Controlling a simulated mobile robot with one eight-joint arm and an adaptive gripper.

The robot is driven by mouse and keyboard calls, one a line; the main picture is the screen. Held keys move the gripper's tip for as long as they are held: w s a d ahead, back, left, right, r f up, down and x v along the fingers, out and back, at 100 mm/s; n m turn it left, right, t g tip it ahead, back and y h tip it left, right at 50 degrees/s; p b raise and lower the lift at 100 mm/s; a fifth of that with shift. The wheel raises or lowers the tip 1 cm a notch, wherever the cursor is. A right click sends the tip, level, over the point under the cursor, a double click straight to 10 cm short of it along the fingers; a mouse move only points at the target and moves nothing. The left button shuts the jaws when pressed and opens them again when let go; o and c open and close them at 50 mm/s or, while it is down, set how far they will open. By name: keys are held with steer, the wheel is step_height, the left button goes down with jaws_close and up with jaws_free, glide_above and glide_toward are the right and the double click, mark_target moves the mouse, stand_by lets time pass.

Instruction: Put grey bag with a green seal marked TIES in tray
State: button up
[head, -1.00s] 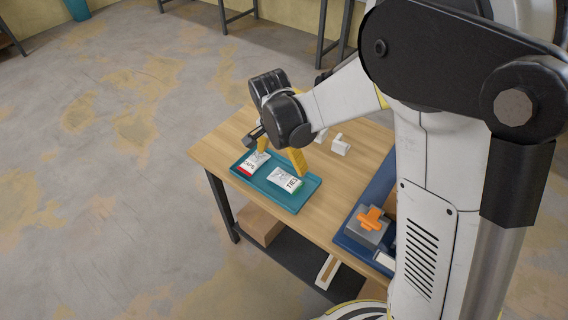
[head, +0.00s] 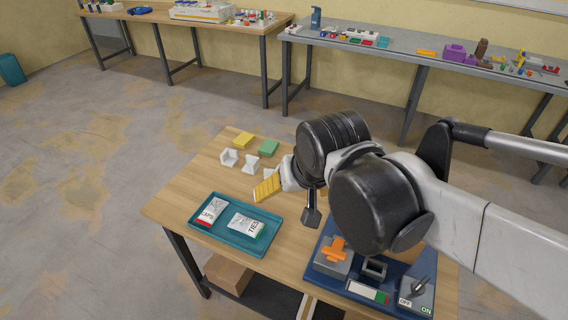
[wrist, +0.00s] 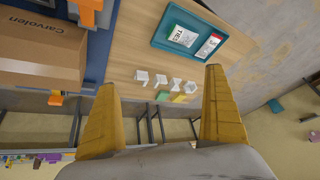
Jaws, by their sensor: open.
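The grey TIES bag (head: 246,225) with a green seal lies flat inside the teal tray (head: 209,241), on its right side. It also shows in the wrist view (wrist: 183,36), in the tray (wrist: 160,42). A second bag (head: 211,212) with a red seal lies beside it on the tray's left. My gripper (head: 266,190) is raised above the table, behind and right of the tray, apart from both bags. In the wrist view its two yellow fingers (wrist: 160,108) are spread wide with nothing between them.
White blocks (head: 229,158), a yellow block (head: 243,140) and a green block (head: 268,148) stand at the table's back. A blue board (head: 327,274) with an orange-handled device and switches is at right. A Carvolen box (wrist: 38,42) shows in the wrist view.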

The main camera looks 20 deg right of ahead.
steer(key=shift+s+d+r+n+t, duration=0.1)
steer(key=shift+s+d+n+t, duration=0.2)
steer(key=shift+s, duration=0.35)
steer(key=shift+s+d+f+n+t, duration=0.15)
steer(key=shift+s+d+n, duration=0.2)
steer(key=shift+s, duration=0.35)
steer(key=shift+s+d+r+n+t, duration=0.15)
steer(key=shift+s+d+n+t, duration=0.15)
steer(key=shift+s, duration=0.35)
